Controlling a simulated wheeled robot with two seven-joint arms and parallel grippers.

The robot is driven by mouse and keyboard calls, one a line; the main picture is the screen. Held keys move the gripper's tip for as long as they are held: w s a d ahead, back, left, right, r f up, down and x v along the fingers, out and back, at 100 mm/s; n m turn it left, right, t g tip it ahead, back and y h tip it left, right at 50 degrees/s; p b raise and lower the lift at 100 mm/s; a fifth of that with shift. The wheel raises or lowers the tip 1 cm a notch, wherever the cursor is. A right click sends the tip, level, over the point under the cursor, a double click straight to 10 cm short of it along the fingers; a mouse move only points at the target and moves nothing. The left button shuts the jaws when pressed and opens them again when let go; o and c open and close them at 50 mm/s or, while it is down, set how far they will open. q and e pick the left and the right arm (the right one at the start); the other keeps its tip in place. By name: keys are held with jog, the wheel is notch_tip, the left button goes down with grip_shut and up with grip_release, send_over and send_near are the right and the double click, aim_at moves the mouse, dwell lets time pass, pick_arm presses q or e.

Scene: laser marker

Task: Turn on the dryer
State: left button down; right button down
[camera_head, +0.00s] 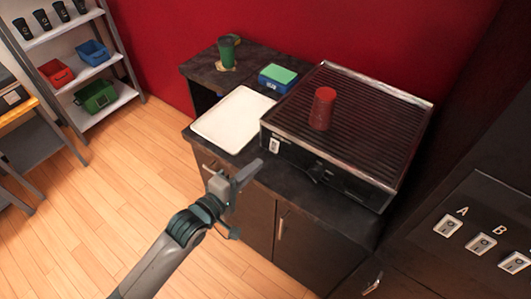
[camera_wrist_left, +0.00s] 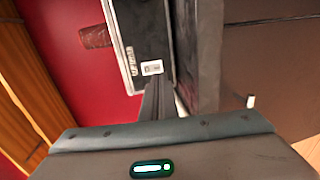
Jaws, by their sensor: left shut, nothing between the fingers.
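The dryer (camera_head: 385,115) is a wide black unit with a ribbed top and metal rim on the dark counter. A small white switch (camera_head: 275,145) sits at the left end of its front face; it also shows in the left wrist view (camera_wrist_left: 152,67). I cannot tell the switch's position. A red cup (camera_head: 322,109) stands on the ribbed top. My left gripper (camera_head: 253,168) is shut and empty, in front of the dryer's left front corner. Its fingers (camera_wrist_left: 158,98) point at the front face near the switch, seemingly apart from it. My right gripper is out of view.
A white tray (camera_head: 232,118) lies left of the dryer, with a green-and-blue sponge-like block (camera_head: 278,76) and a green cup (camera_head: 227,52) behind. Cabinets (camera_head: 300,240) are below. Wall switches marked A and B (camera_head: 481,245) are at right. Shelves (camera_head: 75,55) stand at left.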

aim_at(273, 151)
pick_arm(q)
jog(key=p+x, duration=0.1)
jog(key=x, duration=0.4)
jog(key=shift+w+d+f+p, duration=0.1)
jog(key=shift+w+d+p, duration=0.1)
jog(key=shift+w+p, duration=0.15)
jog(key=shift+w+d+f+b, duration=0.15)
jog(key=shift+f+b, duration=0.3)
jog(key=shift+b, duration=0.55)
jog(key=shift+r+p, duration=0.35)
jog(key=shift+p, duration=0.05)
jog(key=shift+f, duration=0.1)
